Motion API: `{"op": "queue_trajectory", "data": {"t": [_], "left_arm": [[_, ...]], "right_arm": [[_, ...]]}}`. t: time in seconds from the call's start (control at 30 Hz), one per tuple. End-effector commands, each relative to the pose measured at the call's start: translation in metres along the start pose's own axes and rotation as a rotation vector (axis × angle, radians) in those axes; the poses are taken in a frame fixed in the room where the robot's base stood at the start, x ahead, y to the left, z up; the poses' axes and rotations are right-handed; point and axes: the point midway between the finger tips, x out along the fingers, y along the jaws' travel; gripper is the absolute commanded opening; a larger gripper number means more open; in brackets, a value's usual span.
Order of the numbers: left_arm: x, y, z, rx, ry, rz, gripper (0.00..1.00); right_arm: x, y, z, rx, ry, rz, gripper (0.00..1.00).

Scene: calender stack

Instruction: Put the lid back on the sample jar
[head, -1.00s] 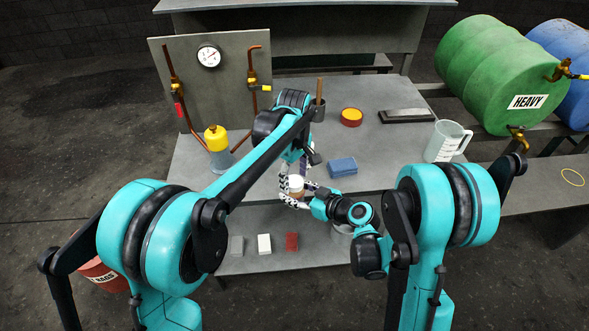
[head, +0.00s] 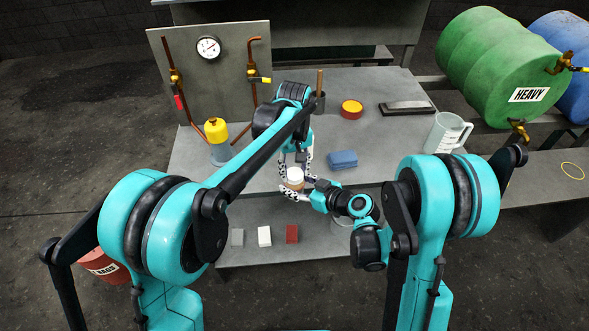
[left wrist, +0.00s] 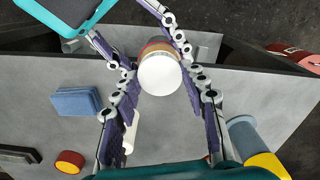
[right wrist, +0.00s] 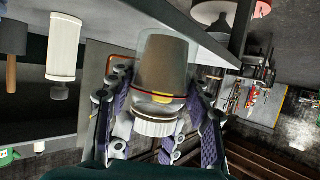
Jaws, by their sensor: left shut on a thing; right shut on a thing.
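The sample jar (right wrist: 163,70) is clear with brown contents and a red and yellow band. It shows inverted in the right wrist view, and in the head view between the grippers (head: 293,184). My right gripper (head: 298,190) is shut on the jar, its fingers around the sides. The white ribbed lid (right wrist: 155,127) is at the jar's mouth; its round top faces the left wrist camera (left wrist: 160,74). My left gripper (left wrist: 160,78) is shut on the lid from above. Whether the lid is fully seated I cannot tell.
Near the hands on the bench (head: 375,155) are a blue block (head: 343,159), a red and yellow tin (head: 351,109) and a yellow-topped canister (head: 217,140). A measuring jug (head: 447,133) stands at right. Small blocks lie on the lower shelf (head: 268,251).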

Motion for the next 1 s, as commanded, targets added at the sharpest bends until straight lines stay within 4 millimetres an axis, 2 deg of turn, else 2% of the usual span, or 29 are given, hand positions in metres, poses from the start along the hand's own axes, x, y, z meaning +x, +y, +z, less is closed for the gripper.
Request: {"op": "queue_trajectory", "data": {"t": [0.5,0.6,0.73,0.77,0.8,0.83,1.0], "left_arm": [[0.0010,0.0003,-0.0005,1.224,0.002,0.000,0.08],[0.0011,0.0003,-0.0005,1.363,0.002,0.000,0.08],[0.0011,0.0003,-0.0006,1.353,0.002,0.000,0.08],[0.0011,0.0003,-0.0006,1.353,0.002,0.000,0.48],[0.0011,0.0003,-0.0006,1.353,0.002,0.000,0.59],[0.0011,0.0003,-0.0006,1.352,0.002,0.000,0.64],[0.0010,0.0002,-0.0004,1.351,0.001,0.000,0.64]], "right_arm": [[-0.0002,-0.0004,-0.0003,0.001,0.001,-0.001,0.00],[-0.0002,-0.0005,-0.0003,0.001,0.001,-0.001,0.00],[-0.0002,-0.0005,-0.0003,0.001,0.001,-0.001,0.00],[-0.0002,-0.0005,-0.0003,0.001,0.001,-0.001,0.00],[-0.0002,-0.0005,-0.0003,0.001,0.001,-0.001,0.00],[-0.0002,-0.0005,-0.0003,0.001,0.001,-0.001,0.00],[-0.0001,-0.0003,-0.0002,0.000,0.001,0.000,0.00]]}}
